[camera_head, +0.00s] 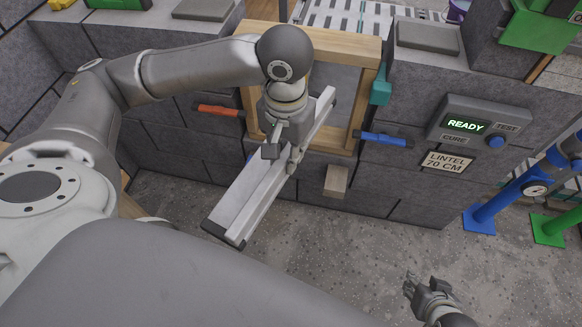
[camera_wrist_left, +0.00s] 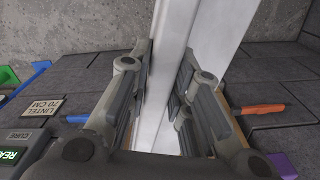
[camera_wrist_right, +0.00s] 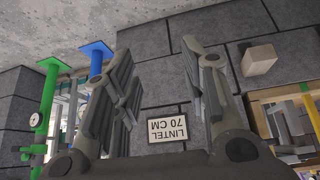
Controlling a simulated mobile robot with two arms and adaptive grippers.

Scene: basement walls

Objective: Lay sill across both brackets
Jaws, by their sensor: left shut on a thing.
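The sill (camera_head: 252,190) is a long pale grey channel with dark end caps, held at a slant in front of the block wall. My left gripper (camera_head: 293,158) is shut on it; in the left wrist view the sill (camera_wrist_left: 176,75) runs between the fingers. An orange bracket (camera_head: 218,110) juts from the wall left of the wood-framed opening, and a blue bracket (camera_head: 383,139) right of it. The sill is apart from both; its upper end overlaps the opening in the head view. My right gripper (camera_head: 425,292) is low at the right, open and empty (camera_wrist_right: 158,60).
A small wooden block (camera_head: 336,181) sticks out below the opening. A control box (camera_head: 470,125) reads READY, above a "LINTEL 70 CM" sign (camera_head: 447,162). Blue (camera_head: 480,217) and green (camera_head: 548,229) props stand at the right. The concrete floor (camera_head: 345,245) is clear.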

